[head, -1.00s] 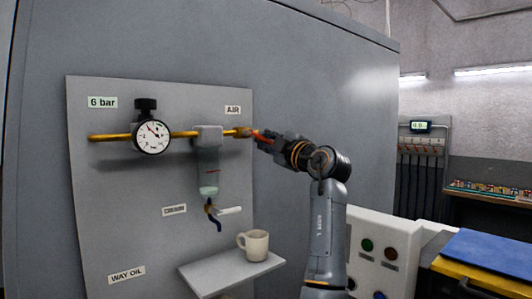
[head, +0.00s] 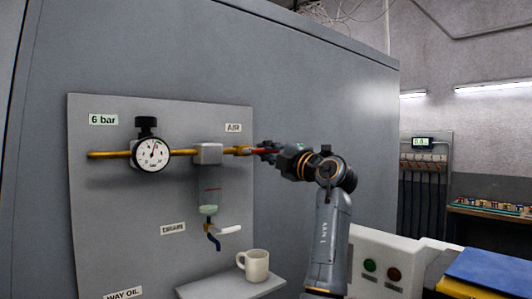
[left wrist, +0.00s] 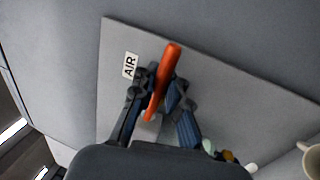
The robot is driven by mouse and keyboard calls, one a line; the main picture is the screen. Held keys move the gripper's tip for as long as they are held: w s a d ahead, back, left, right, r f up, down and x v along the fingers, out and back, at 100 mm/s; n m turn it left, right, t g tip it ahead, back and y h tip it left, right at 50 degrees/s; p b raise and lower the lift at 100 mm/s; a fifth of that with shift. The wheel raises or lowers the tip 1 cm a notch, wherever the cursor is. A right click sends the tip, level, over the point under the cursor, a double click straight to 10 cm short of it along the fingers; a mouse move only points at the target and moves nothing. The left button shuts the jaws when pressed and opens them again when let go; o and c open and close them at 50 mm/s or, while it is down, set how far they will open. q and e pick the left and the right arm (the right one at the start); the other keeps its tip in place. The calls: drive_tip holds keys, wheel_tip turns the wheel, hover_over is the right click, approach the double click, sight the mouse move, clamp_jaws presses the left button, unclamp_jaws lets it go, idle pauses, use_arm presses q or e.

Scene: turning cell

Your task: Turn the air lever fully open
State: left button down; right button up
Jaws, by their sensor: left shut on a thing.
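The orange-red air lever (head: 262,151) sits at the right end of the brass air pipe (head: 181,152), beside the AIR label (head: 234,128). In the head view it lies roughly in line with the pipe. In the left wrist view the lever (left wrist: 171,60) runs between the fingers, its upper end sticking out past them. My left gripper (head: 268,152) is shut on the lever, coming from the right; its fingers (left wrist: 163,92) also show in the left wrist view. The gripper partly hides the lever in the head view. My right gripper is not in view.
A round pressure gauge (head: 152,154) sits on the pipe under a 6 bar label. A clear bowl (head: 208,188) with a drain tap (head: 222,230) hangs below. A cream mug (head: 255,265) stands on a small shelf (head: 215,288). A control box (head: 385,255) is at lower right.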

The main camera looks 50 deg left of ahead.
use_arm(q)
drive_tip(key=shift+f, duration=0.1)
drive_tip(key=c, duration=1.4)
unclamp_jaws()
drive_tip(key=shift+d, duration=0.1)
drive_tip(key=v, duration=1.2)
drive_tip(key=shift+w, duration=0.1)
